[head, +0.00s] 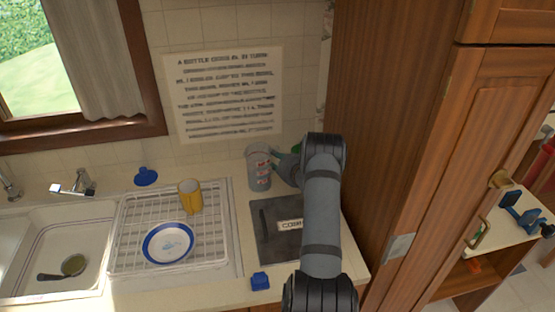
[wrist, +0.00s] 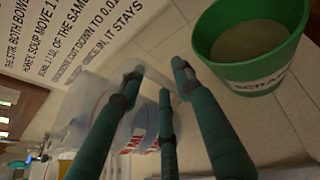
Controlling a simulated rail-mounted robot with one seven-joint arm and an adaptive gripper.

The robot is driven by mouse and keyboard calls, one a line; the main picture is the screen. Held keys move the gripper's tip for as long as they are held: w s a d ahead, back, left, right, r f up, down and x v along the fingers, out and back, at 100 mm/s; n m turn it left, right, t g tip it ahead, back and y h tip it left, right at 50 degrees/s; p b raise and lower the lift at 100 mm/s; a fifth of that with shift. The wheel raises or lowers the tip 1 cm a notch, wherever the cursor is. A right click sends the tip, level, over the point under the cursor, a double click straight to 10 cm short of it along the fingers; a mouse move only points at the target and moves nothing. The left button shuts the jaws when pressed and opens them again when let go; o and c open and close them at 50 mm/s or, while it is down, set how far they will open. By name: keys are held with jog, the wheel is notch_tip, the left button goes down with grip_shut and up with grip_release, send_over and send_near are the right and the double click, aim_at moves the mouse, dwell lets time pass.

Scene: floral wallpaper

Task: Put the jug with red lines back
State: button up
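The pale grey jug with red marks (head: 259,172) stands upright on the counter by the back wall, behind a dark board. In the wrist view the jug (wrist: 140,135) is low in the picture, with red lettering, partly hidden by my fingers. My gripper (head: 283,166) is close to the jug's right side. In the wrist view my gripper's three fingers (wrist: 156,85) are spread, with visible gaps between their tips. A pale part that looks like the jug's handle lies between them. I cannot tell whether any finger touches it.
The dark board (head: 265,215) bears a label. A green tub (wrist: 250,72) stands near my fingers. A drying rack (head: 125,215) holds a yellow cup (head: 190,197) and a blue-rimmed plate (head: 168,243). A blue object (head: 260,281) lies at the front. A wooden cabinet (head: 385,120) bounds the right.

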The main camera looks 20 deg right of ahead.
jog(key=shift+o, duration=0.2)
jog(key=shift+s, duration=0.1)
jog(key=v, duration=1.1)
jog(key=shift+s+r, duration=0.2)
jog(key=shift+s, duration=0.15)
